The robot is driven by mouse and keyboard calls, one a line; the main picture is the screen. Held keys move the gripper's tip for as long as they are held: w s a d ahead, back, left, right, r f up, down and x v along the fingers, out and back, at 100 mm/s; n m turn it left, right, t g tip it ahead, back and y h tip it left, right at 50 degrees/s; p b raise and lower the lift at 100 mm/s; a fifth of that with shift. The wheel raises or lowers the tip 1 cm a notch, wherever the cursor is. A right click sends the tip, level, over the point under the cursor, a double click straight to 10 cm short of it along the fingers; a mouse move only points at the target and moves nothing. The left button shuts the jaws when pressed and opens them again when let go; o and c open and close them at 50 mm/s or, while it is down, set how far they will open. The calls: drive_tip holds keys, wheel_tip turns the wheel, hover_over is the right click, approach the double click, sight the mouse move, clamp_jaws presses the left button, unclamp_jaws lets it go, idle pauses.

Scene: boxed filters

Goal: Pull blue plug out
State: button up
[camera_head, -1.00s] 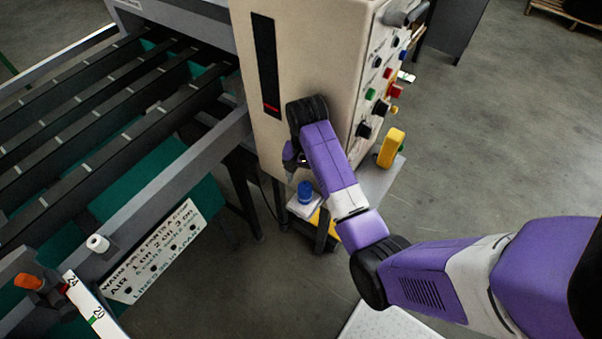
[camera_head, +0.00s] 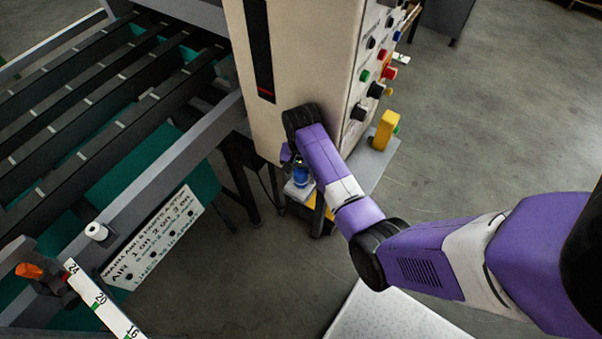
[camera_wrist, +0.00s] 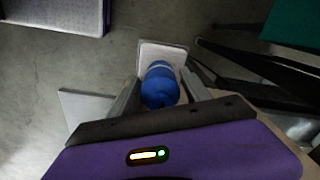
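The blue plug (camera_head: 301,177) sits on a small light grey box below the tall beige cabinet. In the wrist view, the rounded blue plug (camera_wrist: 160,86) stands on the pale square face of that box (camera_wrist: 163,51). My gripper (camera_wrist: 159,88) is open, with one grey finger on each side of the plug and a small gap visible on both sides. In the head view, my gripper (camera_head: 297,166) is at the plug, and its fingers are mostly hidden by my purple wrist.
The beige cabinet (camera_head: 300,60) with buttons and knobs rises right behind my wrist. A yellow box (camera_head: 386,129) stands on a grey shelf to the right. The black-railed conveyor (camera_head: 110,110) fills the left. Open floor lies at the right.

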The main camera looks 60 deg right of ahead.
clamp_jaws()
drive_tip(key=shift+r, duration=0.1)
drive_tip(key=shift+r+p, duration=0.65)
drive_tip(key=shift+p, duration=0.1)
drive_tip(key=shift+r+p, duration=0.75)
drive_tip(key=shift+r, duration=0.15)
drive_tip(key=shift+r, duration=0.35)
drive_tip(key=shift+r, duration=0.35)
drive_tip(key=shift+r, duration=0.35)
